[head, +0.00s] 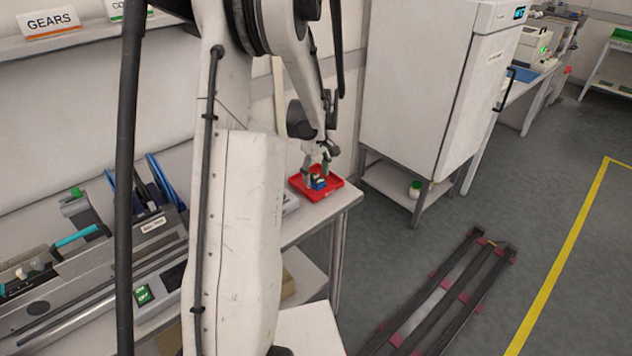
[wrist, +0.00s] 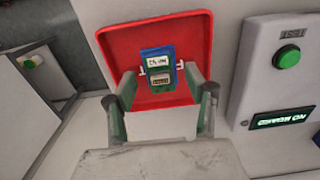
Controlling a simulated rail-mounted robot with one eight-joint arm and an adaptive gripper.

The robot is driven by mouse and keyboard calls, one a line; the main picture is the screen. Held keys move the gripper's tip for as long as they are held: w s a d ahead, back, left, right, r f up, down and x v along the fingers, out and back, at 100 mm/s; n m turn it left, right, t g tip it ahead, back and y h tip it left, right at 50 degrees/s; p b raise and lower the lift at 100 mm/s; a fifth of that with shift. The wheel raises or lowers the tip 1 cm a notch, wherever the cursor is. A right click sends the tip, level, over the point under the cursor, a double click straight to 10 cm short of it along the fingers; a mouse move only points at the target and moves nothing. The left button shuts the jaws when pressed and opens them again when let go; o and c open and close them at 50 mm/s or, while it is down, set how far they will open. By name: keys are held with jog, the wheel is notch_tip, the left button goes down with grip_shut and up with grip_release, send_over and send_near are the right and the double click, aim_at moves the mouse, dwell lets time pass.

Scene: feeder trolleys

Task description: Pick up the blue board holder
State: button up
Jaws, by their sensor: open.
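The blue board holder (wrist: 158,54) lies in a red tray (wrist: 195,30) in the wrist view. It carries a pale label and a second small panel. My gripper (wrist: 159,80) is open, with one finger on each side of the holder. I cannot tell whether the fingertips touch it. In the head view the holder (head: 319,184) shows small and blue in the red tray (head: 338,192), at the end of the bench, with my gripper (head: 319,172) right over it.
In the wrist view a grey box with a green button (wrist: 287,56) and a lit green display (wrist: 283,118) stands right of the tray. In the head view a white cabinet (head: 415,90) stands beyond the bench end. Dark rails (head: 440,295) lie on the floor.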

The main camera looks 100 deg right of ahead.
jog(key=shift+f, duration=0.5)
grip_shut()
jog(key=shift+r, duration=0.1)
